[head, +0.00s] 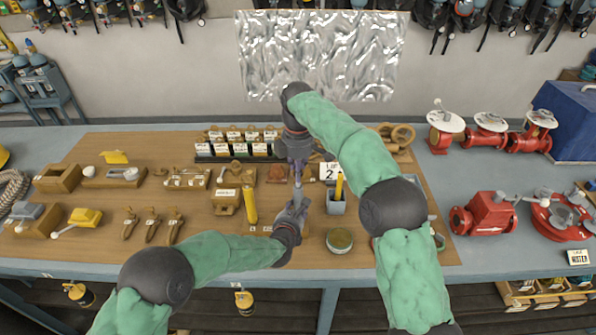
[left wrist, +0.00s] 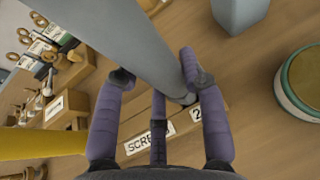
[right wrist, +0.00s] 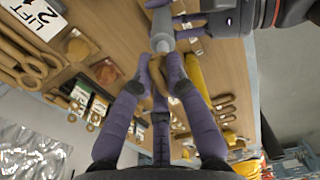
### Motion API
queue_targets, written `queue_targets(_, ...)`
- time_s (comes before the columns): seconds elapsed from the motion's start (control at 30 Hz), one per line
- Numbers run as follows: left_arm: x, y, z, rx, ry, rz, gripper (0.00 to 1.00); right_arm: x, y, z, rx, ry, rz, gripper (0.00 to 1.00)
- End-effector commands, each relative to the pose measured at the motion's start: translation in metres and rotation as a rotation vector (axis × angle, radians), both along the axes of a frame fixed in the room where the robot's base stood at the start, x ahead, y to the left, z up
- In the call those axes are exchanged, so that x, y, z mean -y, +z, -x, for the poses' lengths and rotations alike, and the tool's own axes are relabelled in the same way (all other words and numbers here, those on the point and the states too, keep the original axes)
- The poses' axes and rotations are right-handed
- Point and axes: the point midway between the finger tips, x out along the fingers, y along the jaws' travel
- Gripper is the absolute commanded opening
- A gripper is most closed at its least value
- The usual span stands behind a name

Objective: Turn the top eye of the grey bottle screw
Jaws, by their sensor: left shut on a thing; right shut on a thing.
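The grey bottle screw (head: 298,188) stands roughly upright between my two grippers, above the wooden board. In the left wrist view its grey body (left wrist: 125,42) runs between the fingers of my left gripper (left wrist: 158,85). My left gripper (head: 297,207) is shut on that body, low down. My right gripper (head: 297,168) comes from above and is shut on the top eye. In the right wrist view the brownish eye (right wrist: 159,84) sits between the fingertips of my right gripper (right wrist: 160,70), with the grey body (right wrist: 162,32) beyond. The fingers partly hide the eye.
A yellow cylinder (head: 250,205) stands left of the bottle screw. A grey holder (head: 336,205) with a yellow stick and a round green-rimmed tin (head: 339,240) are to the right. Red valves (head: 484,213) stand far right.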

Motion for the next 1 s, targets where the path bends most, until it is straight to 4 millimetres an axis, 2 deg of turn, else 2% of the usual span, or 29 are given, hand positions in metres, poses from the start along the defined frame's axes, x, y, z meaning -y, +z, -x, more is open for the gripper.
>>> queue_targets(0.03, 0.0, 0.001, 0.0, 0.003, 0.001, 0.001, 0.0, 0.002, -0.012, 0.0, -0.015, 0.007, 0.012, 0.0)
queue_targets(0.4, 0.0, 0.001, 0.0, 0.003, 0.001, 0.001, 0.0, 0.002, -0.012, 0.0, -0.014, 0.009, 0.012, 0.0)
queue_targets(0.43, 0.0, 0.001, 0.0, 0.003, 0.001, 0.001, 0.0, 0.002, -0.012, 0.0, -0.014, 0.009, 0.012, 0.18)
queue_targets(0.5, 0.0, 0.001, 0.0, 0.004, 0.001, 0.001, 0.0, 0.002, -0.012, 0.0, -0.015, 0.009, 0.011, 0.38)
queue_targets(0.53, 0.0, 0.001, 0.0, 0.004, 0.001, 0.001, 0.0, 0.002, -0.012, 0.001, -0.015, 0.009, 0.011, 0.4)
queue_targets(0.87, 0.0, 0.001, 0.0, 0.002, 0.001, 0.001, 0.0, 0.0, -0.004, 0.0, -0.006, 0.007, 0.005, 0.4)
queue_targets(1.0, 0.0, 0.001, 0.0, 0.002, 0.001, 0.0, 0.0, 0.0, 0.01, -0.001, -0.003, 0.007, 0.004, 0.4)
